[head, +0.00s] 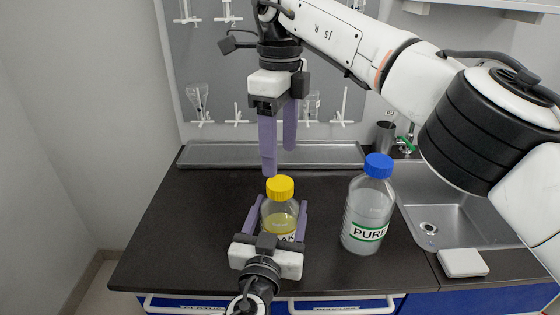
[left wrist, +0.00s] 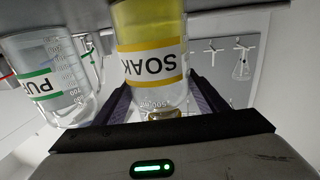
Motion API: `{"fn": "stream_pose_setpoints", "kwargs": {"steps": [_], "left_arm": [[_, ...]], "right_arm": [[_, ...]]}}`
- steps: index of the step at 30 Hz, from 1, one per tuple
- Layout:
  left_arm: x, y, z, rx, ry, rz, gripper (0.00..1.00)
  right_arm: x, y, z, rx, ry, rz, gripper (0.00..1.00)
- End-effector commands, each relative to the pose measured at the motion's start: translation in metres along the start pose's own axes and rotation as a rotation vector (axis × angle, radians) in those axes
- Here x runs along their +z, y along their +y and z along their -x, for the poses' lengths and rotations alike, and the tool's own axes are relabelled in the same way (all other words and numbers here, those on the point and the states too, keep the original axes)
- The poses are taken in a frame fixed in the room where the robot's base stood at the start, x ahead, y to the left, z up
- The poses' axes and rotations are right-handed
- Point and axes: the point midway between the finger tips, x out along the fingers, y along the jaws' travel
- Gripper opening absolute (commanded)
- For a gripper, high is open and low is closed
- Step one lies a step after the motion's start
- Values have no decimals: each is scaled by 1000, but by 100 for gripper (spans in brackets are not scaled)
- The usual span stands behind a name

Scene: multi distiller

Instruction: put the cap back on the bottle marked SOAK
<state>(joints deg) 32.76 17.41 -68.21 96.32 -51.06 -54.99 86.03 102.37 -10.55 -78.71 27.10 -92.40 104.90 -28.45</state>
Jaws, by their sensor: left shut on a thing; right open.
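The SOAK bottle (head: 268,216) is clear glass with yellow liquid and stands upright near the front of the dark counter. Its label reads SOAK, upside down, in the left wrist view (left wrist: 150,62). The yellow cap (head: 280,187) sits at the top of this bottle's neck; whether it is screwed tight I cannot tell. My left gripper (head: 280,207) comes from the front and is shut on the bottle's body, one finger on each side. My right gripper (head: 279,160) points down, open and empty, just above and behind the cap.
A blue-capped bottle (head: 368,208) with a green-striped label stands to the right, also in the left wrist view (left wrist: 50,78). A sink (head: 440,215) is farther right, with a white block (head: 463,263) before it. A metal tray (head: 230,154) lies behind. The counter's left part is clear.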

Motion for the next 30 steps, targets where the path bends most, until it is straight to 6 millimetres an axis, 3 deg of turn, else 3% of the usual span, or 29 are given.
{"fn": "stream_pose_setpoints", "kwargs": {"steps": [8, 9, 13, 23, 30], "left_arm": [[0, 0, 0, 0, -1, 0, 3], [0, 0, 0, 0, -1, 0, 67], [0, 0, 0, 0, -1, 0, 87], [1, 0, 3, 1, -1, 1, 87], [4, 1, 40, 2, -4, 5, 87]], "right_arm": [[0, 0, 3, 0, 0, 1, 63], [0, 0, 3, 0, 0, 1, 63], [0, 0, 3, 0, 0, 0, 63], [0, 0, 2, 0, 0, 0, 63], [0, 0, -7, 0, 0, 0, 63]]}}
